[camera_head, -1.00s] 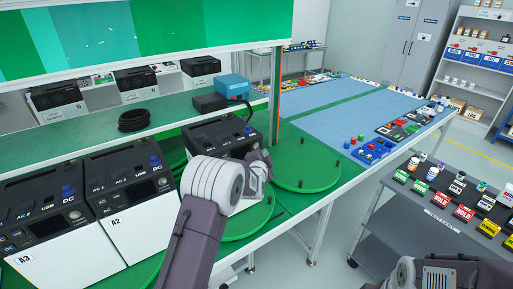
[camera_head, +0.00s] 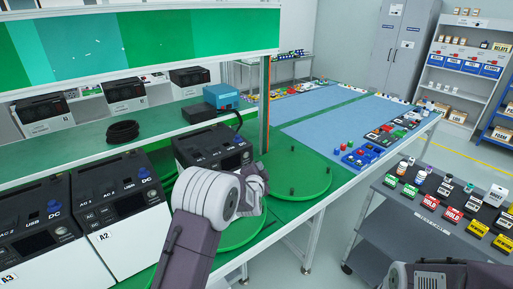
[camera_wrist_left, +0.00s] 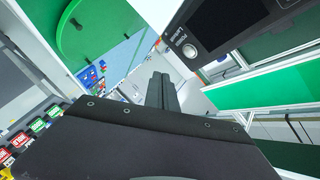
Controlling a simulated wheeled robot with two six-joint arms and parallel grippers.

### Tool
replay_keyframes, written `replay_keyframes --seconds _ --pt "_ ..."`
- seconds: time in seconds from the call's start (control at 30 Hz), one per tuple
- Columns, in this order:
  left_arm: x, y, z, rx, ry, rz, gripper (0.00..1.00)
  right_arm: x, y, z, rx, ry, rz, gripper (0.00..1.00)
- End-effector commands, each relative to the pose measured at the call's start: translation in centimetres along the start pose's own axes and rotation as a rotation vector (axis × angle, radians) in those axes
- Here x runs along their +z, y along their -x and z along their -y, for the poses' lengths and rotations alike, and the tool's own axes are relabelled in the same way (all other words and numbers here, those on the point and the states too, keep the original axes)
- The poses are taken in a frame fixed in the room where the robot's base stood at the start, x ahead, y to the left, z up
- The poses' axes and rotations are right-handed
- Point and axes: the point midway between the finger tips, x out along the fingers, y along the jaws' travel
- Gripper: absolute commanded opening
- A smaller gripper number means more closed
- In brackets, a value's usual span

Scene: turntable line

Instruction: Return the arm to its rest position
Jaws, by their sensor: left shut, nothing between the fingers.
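My left arm (camera_head: 208,213) comes in from the bottom of the head view. Its wrist is over the green bench, in front of a black power unit (camera_head: 210,150) and beside a green turntable disc (camera_head: 303,172). The left gripper's fingers are hidden behind the wrist in the head view. In the left wrist view the left gripper (camera_wrist_left: 161,82) shows as two dark fingers pressed together, with nothing between them. Part of my right arm (camera_head: 440,275) shows at the bottom right of the head view. The right gripper is out of view.
Large power units, one labelled A2 (camera_head: 122,215), stand at the left. A shelf (camera_head: 90,150) with a black cable coil (camera_head: 122,131) and a blue box (camera_head: 221,96) runs above. A grey cart (camera_head: 400,205) with coloured labelled blocks stands at the right, and floor shows between bench and cart.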

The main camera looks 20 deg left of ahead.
Motion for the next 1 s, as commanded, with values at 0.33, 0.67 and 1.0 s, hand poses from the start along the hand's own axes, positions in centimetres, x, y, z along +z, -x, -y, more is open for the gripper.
replay_keyframes --seconds 0.33,0.67,1.0 --pt "-1.8 7.2 5.8 0.039 0.06 -0.014 0.0 0.0 0.0 0.0 0.0 0.0 0.0 0.0" --pt "9.8 26.6 -10.7 0.665 0.553 0.619 0.0 0.0 0.0 0.0 0.0 0.0 0.0 0.0" --pt "13.9 34.9 -14.5 0.706 0.8 1.076 0.0 0.0 0.0 0.0 0.0 0.0 0.0 0.0"
